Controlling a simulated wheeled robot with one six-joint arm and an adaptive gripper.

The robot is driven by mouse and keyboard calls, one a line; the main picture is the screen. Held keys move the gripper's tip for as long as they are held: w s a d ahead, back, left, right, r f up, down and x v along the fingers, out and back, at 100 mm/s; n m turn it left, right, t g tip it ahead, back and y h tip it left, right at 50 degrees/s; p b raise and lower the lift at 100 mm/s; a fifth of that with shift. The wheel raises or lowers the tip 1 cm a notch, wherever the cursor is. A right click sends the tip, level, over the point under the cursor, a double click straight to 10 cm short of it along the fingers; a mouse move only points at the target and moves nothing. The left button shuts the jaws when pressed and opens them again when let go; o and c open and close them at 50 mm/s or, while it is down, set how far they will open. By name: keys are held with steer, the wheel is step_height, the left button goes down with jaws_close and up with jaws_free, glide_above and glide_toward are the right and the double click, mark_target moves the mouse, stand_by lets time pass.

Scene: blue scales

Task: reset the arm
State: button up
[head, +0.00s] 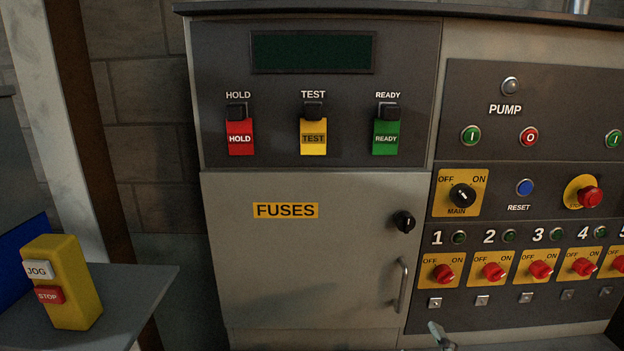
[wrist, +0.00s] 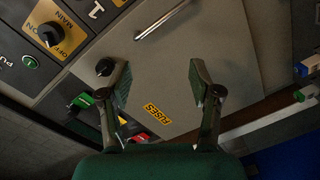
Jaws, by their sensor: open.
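My gripper (wrist: 160,88) is open and empty in the wrist view, its two fingers spread in front of the grey fuse door. The fuse door (head: 290,275) carries a yellow FUSES label (head: 286,210), a black knob (head: 404,221) and a bar handle (head: 402,285). It looks shut. In the wrist view the label (wrist: 157,114) lies between the fingers, and the knob (wrist: 105,68) is beside the left finger. Only a small metallic piece, which I cannot identify for sure, shows at the bottom edge of the head view.
A control panel with a blue RESET button (head: 525,187), a MAIN switch (head: 462,195) and several red switches stands right. HOLD (head: 240,138), TEST (head: 313,137) and READY (head: 386,138) flaps are above the door. A yellow JOG/STOP box (head: 64,282) stands on a grey ledge (head: 140,290) at left.

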steer(key=s+f+m, duration=0.3)
steer(key=s+f, duration=0.5)
steer(key=f, duration=0.3)
steer(key=s+f+m+g, duration=0.1)
steer(key=s+f+m, duration=0.3)
steer(key=s, duration=1)
steer(key=s+f+m+g, duration=0.1)
steer(key=s+f+m, duration=0.3)
steer(key=s, duration=1.1)
steer(key=shift+s+f, duration=0.25)
steer(key=shift+a, duration=0.1)
